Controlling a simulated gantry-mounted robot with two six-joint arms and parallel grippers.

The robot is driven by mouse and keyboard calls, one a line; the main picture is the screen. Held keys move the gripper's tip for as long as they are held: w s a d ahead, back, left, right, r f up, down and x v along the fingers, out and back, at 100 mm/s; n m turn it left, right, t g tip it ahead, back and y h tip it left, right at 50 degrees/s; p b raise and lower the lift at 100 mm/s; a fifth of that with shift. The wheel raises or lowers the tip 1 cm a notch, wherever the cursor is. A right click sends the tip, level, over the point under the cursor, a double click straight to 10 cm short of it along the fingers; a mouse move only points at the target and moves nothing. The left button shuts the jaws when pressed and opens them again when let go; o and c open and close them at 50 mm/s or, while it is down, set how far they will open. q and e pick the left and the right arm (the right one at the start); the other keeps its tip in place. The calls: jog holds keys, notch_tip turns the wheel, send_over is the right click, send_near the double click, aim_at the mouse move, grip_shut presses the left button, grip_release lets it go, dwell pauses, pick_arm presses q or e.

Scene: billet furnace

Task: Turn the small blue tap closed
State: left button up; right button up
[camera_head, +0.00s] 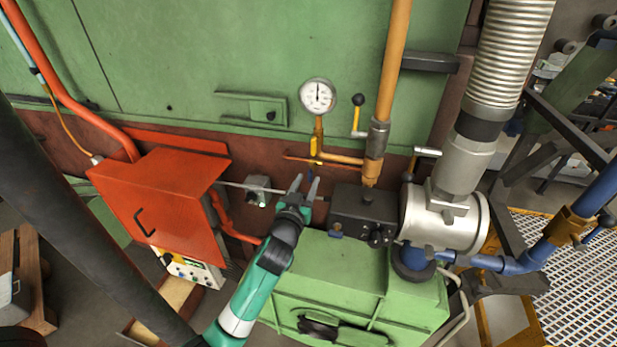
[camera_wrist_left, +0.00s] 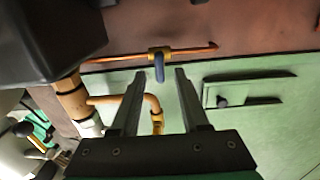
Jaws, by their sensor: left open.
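The small blue tap (camera_wrist_left: 159,70) shows in the left wrist view as a blue lever on a brass valve body, with a thin copper pipe running to both sides. The lever stands crosswise to that pipe in the picture. In the head view the tap (camera_head: 311,174) is a small blue spot below the brass pipework, partly hidden by my fingers. My left gripper (camera_head: 306,180) is open and points at the tap. In the left wrist view its fingertips (camera_wrist_left: 160,73) lie on either side of the lever, with visible gaps. I cannot tell the remaining depth. My right gripper is not in view.
A pressure gauge (camera_head: 318,95) stands above the tap on a brass pipe. A dark box (camera_head: 363,212) is close right of the gripper, and an orange cabinet (camera_head: 160,205) is to the left. A black-knobbed lever (camera_head: 358,110) sits by the thick orange pipe (camera_head: 394,60).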

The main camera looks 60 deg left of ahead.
pick_arm(q)
jog(key=shift+x, duration=1.05)
jog(key=shift+d, duration=0.1)
grip_shut()
